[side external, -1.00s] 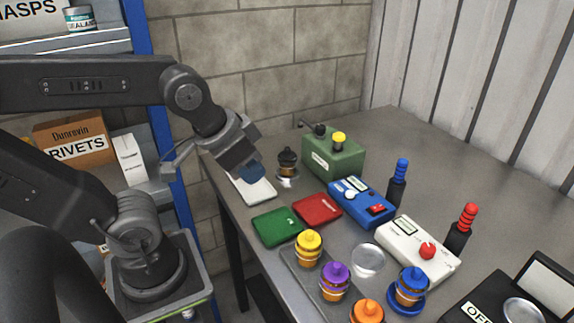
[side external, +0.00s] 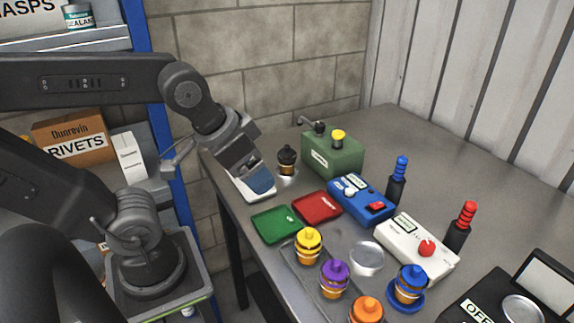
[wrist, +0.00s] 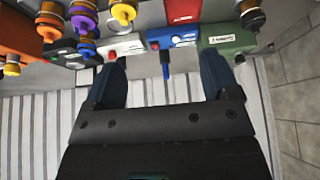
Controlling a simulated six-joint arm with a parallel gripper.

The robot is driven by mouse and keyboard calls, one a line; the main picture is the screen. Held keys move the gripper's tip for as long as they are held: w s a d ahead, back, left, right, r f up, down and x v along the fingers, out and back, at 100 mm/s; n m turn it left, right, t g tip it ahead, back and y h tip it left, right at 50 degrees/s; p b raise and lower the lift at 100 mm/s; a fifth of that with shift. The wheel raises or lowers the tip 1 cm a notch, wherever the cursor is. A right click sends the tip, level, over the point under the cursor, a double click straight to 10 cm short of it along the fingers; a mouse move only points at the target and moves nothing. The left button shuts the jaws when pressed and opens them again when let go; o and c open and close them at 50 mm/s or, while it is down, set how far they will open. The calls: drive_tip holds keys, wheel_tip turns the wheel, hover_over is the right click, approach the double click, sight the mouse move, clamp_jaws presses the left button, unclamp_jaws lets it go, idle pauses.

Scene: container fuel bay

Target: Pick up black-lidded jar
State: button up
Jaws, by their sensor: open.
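The black-lidded jar (side external: 287,161) stands upright, amber with a dark knobbed lid, on a small pale round base at the back left of the table in the side view. In the wrist view it shows at the upper right (wrist: 251,18), cut by the top edge, beside the green box. My gripper (side external: 261,180) is open, its blue fingers tilted downward just left of and in front of the jar, not around it. In the wrist view the two fingers (wrist: 161,76) are spread wide with no jar between them.
A green box (side external: 335,157) with a crank stands close right of the jar. A white pad (side external: 240,186) lies partly hidden behind my gripper. Red (side external: 317,208) and green (side external: 275,224) trays lie in front. Yellow (side external: 308,246), purple (side external: 334,281), orange and blue-lidded jars stand nearer.

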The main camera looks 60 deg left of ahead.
drive_tip(key=w+a+n+y, duration=0.3)
drive_tip(key=w+a+n, duration=0.2)
drive_tip(key=w+a, duration=0.4)
drive_tip(key=n+g+y, duration=0.1)
drive_tip(key=n, duration=0.3)
approach(287, 149)
drive_tip(key=x, duration=0.5)
drive_tip(key=shift+w+a+f, duration=0.1)
drive_tip(key=shift+a+f, duration=0.1)
drive_tip(key=shift+a, duration=0.1)
drive_tip(key=shift+x, duration=3.1)
drive_tip(key=shift+d+f, duration=0.1)
drive_tip(key=shift+c, duration=0.4)
drive_tip(key=c, duration=1)
drive_tip(key=shift+o, duration=0.2)
